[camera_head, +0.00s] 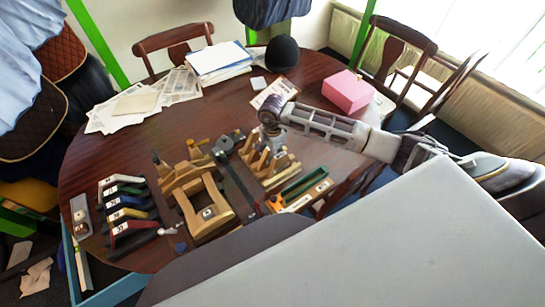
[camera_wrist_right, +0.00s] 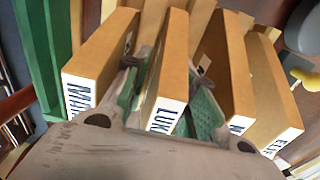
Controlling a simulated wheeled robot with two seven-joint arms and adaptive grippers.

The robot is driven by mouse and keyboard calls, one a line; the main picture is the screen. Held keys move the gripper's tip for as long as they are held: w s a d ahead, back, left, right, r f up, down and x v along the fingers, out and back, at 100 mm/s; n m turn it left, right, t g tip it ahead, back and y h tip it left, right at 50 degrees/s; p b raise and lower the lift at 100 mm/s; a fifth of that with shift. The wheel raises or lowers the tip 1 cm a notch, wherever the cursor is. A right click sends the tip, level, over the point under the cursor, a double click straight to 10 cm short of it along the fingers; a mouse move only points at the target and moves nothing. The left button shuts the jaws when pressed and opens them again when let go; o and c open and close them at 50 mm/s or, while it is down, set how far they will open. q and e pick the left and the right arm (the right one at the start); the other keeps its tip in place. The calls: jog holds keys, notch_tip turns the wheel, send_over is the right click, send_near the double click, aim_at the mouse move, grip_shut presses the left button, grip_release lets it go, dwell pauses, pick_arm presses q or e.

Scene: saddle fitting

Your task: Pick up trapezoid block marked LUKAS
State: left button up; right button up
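The wooden block marked LUK, the rest of its label cut off (camera_wrist_right: 168,75), stands between the two fingers of my right gripper (camera_wrist_right: 167,85) in the right wrist view. The fingers have green pads and straddle the block, with a gap showing on the right finger's side. A block marked MA (camera_wrist_right: 98,62) stands to its left, and other labelled blocks (camera_wrist_right: 228,65) stand to its right. In the head view my right gripper (camera_head: 270,133) points down over the group of wooden blocks (camera_head: 278,170). My left gripper is out of view.
A green tray (camera_head: 304,184) lies right of the blocks. A wooden frame (camera_head: 207,213) and a rack of coloured pieces (camera_head: 127,207) are to the left. A pink box (camera_head: 347,92), a black hat (camera_head: 282,53) and papers (camera_head: 220,62) lie farther back.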

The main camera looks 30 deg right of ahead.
jog(key=shift+c, duration=0.3)
grip_shut()
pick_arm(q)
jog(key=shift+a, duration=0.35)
pick_arm(e)
jog(key=shift+r, duration=0.15)
notch_tip(320, 180, up, 9)
jog(key=shift+f+b, duration=0.2)
jog(key=shift+b, duration=0.4)
jog(key=shift+r, duration=0.55)
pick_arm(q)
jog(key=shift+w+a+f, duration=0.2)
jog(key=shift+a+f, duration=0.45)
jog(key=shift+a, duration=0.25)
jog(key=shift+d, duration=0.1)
